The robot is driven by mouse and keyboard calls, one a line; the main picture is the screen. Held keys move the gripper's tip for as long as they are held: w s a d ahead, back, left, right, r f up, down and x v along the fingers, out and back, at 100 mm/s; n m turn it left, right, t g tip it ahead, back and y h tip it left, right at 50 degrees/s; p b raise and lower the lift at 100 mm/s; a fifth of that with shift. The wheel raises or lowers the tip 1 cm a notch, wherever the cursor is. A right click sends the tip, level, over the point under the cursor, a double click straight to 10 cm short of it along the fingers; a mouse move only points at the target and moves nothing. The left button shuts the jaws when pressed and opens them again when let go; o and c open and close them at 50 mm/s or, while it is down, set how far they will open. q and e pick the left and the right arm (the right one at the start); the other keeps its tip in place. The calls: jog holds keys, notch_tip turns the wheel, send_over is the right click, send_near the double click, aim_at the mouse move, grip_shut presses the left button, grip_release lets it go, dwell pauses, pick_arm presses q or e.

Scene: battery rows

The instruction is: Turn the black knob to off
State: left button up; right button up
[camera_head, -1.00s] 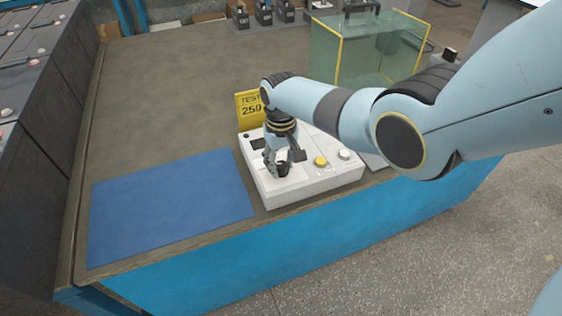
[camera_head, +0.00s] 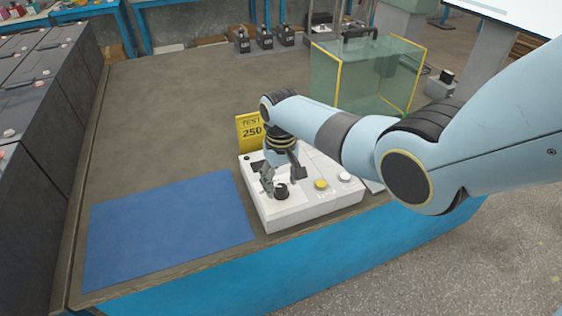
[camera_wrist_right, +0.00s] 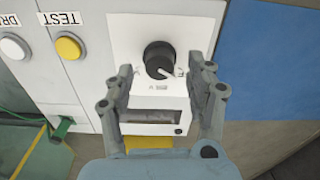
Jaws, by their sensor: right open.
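The black knob (camera_wrist_right: 159,60) sits on a white plate of the test box in the right wrist view. A pale pointer mark on it points to the lower right of the picture; the lettering around it is too small to read surely. In the head view the knob (camera_head: 282,192) is at the front left of the white test box (camera_head: 318,208). My right gripper (camera_head: 283,177) is open above and just behind the knob. In the wrist view its two fingers (camera_wrist_right: 160,66) stand on either side of the knob, apart from it. My left gripper is out of view.
The box also has a yellow button (camera_head: 320,184) and a white button (camera_head: 344,176). A yellow TEST 250 sign (camera_head: 250,129) stands behind it. A blue mat (camera_head: 168,230) lies left, a glass tank (camera_head: 365,75) behind right. The table's back left is clear.

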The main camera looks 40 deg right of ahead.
aim_at(281, 187)
notch_tip(281, 187, up, 10)
jog(key=shift+r, duration=0.15)
dwell(0.6)
